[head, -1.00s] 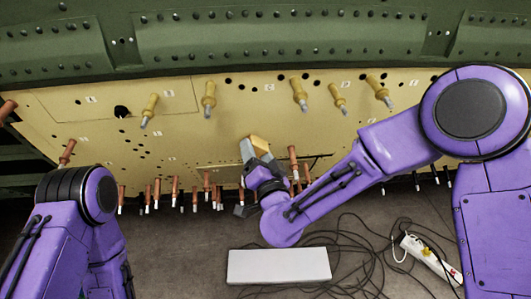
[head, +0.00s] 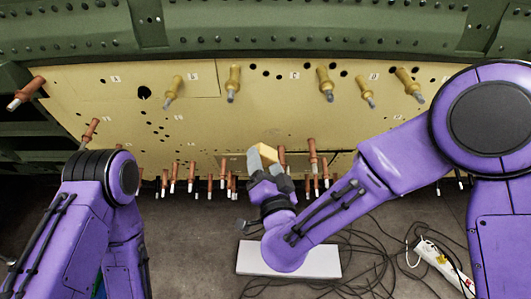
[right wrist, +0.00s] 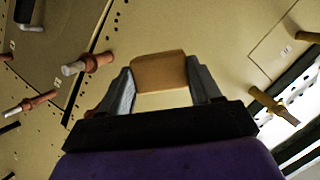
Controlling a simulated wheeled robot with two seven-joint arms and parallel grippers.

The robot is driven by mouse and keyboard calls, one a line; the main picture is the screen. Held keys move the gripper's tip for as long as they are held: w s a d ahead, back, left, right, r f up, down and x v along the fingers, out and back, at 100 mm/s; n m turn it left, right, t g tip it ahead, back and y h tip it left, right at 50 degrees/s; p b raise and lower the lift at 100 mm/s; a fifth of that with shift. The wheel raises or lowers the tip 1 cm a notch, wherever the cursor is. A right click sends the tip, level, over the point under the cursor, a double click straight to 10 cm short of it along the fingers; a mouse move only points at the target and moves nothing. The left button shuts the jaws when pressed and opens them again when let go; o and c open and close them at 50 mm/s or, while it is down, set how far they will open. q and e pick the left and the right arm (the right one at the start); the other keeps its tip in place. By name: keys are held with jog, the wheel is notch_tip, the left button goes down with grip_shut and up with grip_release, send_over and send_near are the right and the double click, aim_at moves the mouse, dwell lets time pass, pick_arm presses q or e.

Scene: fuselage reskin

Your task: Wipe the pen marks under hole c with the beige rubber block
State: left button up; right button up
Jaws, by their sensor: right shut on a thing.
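My right gripper (head: 262,160) is shut on the beige rubber block (head: 268,154), in front of the lower middle of the yellow skin panel (head: 225,130). In the right wrist view the block (right wrist: 160,72) sits between the two grey fingers, with the panel behind it. I cannot tell whether the block touches the panel. Small white labels (head: 294,75) mark the panel, but their letters are too small to read. I cannot make out pen marks. My left arm shows at the left of the head view, but its gripper is out of view.
Yellow-handled pins (head: 233,84) stick out of the upper panel. Copper-coloured pins (head: 313,155) line its lower edge, some close to my right gripper. Green framework (head: 300,25) runs above. A white box (head: 318,261), cables and a power strip (head: 440,262) lie on the floor.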

jog(key=shift+s, duration=0.35)
jog(key=shift+f, duration=0.1)
jog(key=s, duration=0.3)
jog(key=shift+f+b, duration=0.3)
jog(key=shift+w, duration=0.1)
jog(key=w, duration=0.1)
jog(key=w+r+p, duration=0.1)
jog(key=w, duration=0.3)
jog(key=shift+w+r+p, duration=0.25)
jog(key=shift+p, duration=0.1)
jog(key=shift+w+r, duration=0.1)
jog(key=shift+w, duration=0.55)
jog(key=shift+w+r+p, duration=0.25)
jog(key=shift+w+p, duration=0.05)
jog(key=shift+w, duration=0.7)
jog(key=shift+d, duration=0.15)
